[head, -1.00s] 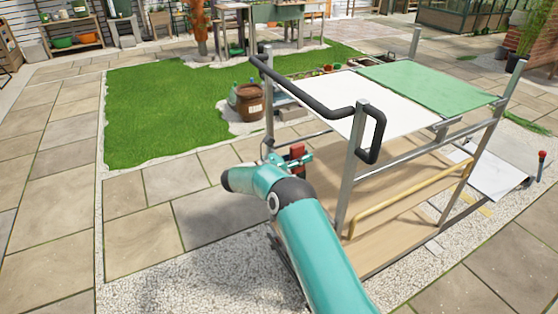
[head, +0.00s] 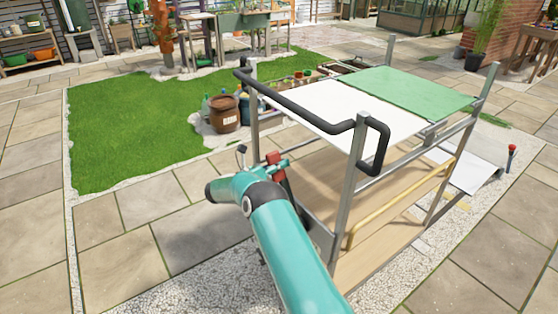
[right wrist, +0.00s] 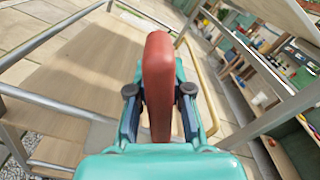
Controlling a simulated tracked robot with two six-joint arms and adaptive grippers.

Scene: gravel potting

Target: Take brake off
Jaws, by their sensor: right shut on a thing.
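The brake lever's red grip (head: 273,158) is beside the near left post of the cart, below the black push handle (head: 300,113). My right gripper (head: 283,165) is shut on this grip. In the right wrist view, the red grip (right wrist: 158,85) stands between the two dark finger pads of my right gripper (right wrist: 159,95). My teal right arm hides the lever's lower part in the head view. My left gripper is not in view.
The cart has a white top panel (head: 315,105), a green top panel (head: 415,92), wooden shelves (head: 330,175) and metal posts. A red-knobbed stick (head: 511,150) stands at the far right. Paving on the left is clear.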

